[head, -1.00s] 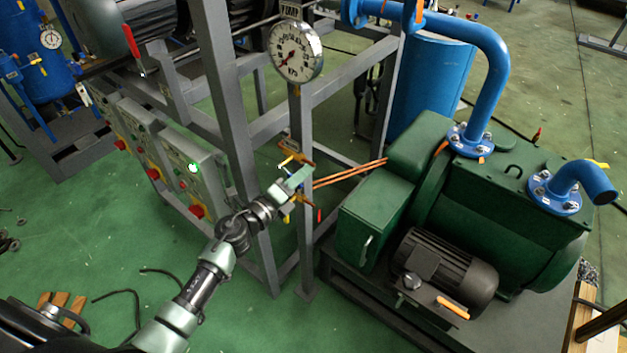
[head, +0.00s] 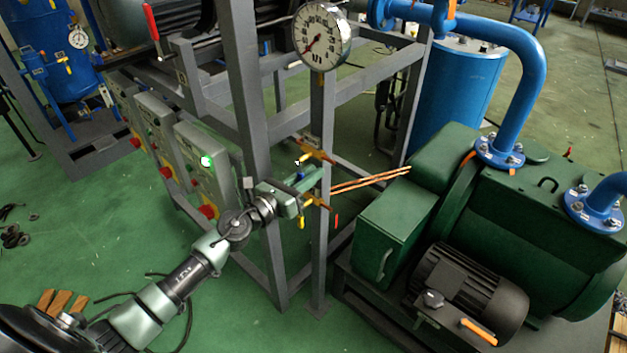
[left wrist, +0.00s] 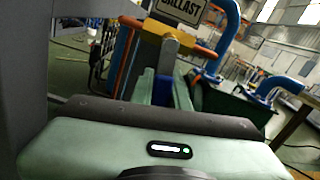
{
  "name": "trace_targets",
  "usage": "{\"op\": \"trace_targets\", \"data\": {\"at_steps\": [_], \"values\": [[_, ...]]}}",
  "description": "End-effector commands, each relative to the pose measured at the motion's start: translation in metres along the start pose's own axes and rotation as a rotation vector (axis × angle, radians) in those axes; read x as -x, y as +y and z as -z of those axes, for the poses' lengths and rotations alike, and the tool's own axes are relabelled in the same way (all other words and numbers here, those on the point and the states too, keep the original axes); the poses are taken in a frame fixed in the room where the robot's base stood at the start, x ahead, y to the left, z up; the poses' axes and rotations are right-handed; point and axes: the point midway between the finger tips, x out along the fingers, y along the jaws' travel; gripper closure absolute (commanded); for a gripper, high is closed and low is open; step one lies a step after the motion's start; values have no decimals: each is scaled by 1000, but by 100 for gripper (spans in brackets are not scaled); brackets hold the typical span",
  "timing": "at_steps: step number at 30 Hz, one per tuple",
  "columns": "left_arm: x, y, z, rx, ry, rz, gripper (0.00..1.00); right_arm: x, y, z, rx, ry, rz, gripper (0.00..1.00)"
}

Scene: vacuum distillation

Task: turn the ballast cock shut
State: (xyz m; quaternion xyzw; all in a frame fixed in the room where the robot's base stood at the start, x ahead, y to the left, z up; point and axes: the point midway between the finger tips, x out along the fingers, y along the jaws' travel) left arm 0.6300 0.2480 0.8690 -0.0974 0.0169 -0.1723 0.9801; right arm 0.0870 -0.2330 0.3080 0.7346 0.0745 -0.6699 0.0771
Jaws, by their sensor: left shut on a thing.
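The ballast cock (head: 318,157) is a brass-coloured fitting on the grey post below the round gauge. My left gripper (head: 304,184) is at the post, just below this cock. In the left wrist view its green fingers stand on either side of a blue handle (left wrist: 164,89), shut on it. The handle's far end and its join to the cock are partly hidden. My right gripper is not in view.
A second brass fitting (head: 317,203) with a yellow lever sits lower on the post. Copper pipes (head: 370,180) run right to the green pump (head: 510,220). Control boxes with red knobs (head: 208,211) stand left of the frame upright (head: 253,130).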

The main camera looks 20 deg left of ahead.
Motion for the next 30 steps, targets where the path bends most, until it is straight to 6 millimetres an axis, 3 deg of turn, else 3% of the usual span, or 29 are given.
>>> {"op": "trace_targets", "data": {"at_steps": [12, 29, 30], "values": [[0, 6, 3, -189, 4, 1, 100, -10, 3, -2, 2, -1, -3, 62], [0, 6, 2, -219, 4, 0, 100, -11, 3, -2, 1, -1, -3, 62], [0, 6, 2, -220, 4, 0, 73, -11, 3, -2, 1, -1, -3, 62]]}}
